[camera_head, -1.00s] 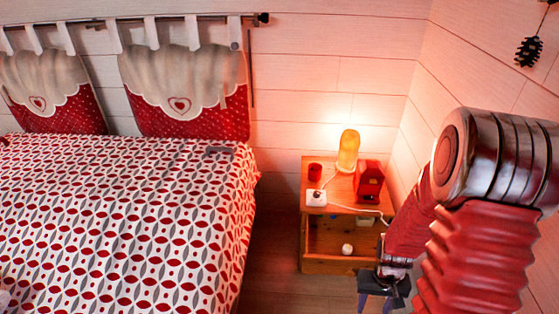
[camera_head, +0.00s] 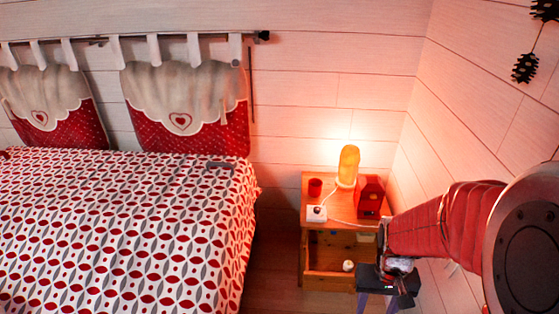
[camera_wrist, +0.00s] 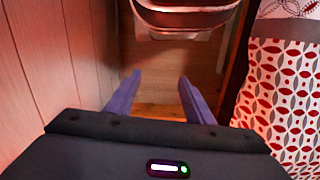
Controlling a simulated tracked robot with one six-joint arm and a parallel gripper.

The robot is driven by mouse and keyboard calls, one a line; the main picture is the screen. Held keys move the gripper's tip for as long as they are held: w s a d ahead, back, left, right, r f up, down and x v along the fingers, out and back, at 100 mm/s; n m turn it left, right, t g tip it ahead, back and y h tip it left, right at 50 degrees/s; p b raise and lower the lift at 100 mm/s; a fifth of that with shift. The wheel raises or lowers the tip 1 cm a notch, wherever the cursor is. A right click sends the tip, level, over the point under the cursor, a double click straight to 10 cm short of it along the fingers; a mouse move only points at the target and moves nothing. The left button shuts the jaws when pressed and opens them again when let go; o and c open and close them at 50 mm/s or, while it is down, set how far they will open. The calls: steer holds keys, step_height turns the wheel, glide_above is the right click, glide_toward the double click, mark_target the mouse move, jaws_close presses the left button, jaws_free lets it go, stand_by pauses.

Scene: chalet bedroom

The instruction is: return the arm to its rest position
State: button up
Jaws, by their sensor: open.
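My arm, with a red ribbed sleeve, reaches in from the right side of the head view. My gripper (camera_head: 376,304) hangs at its end, in front of the right part of the wooden nightstand (camera_head: 313,262), pointing down. In the wrist view my gripper (camera_wrist: 158,92) shows two purple fingers spread apart with nothing between them. Wooden floor (camera_wrist: 160,65) shows beyond the fingers.
The bed (camera_head: 120,230) with a red and white patterned cover fills the left. The nightstand carries a lit lamp (camera_head: 348,166), a red cup (camera_head: 315,187), a red box (camera_head: 370,194) and a white socket block (camera_head: 316,213). A white plank wall (camera_head: 470,130) stands close on the right.

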steer(key=s+a+r+n+t, duration=0.1)
steer(key=s+a+r+t, duration=0.1)
steer(key=r, duration=0.8)
steer(key=s+a+r+t, duration=0.2)
steer(key=a+r+t, duration=0.2)
steer(key=r, duration=0.7)
steer(key=shift+a+r+n, duration=0.3)
steer(key=shift+a+n, duration=0.1)
steer(key=shift+a, duration=0.3)
steer(key=shift+d, duration=0.1)
stand_by(0.9)
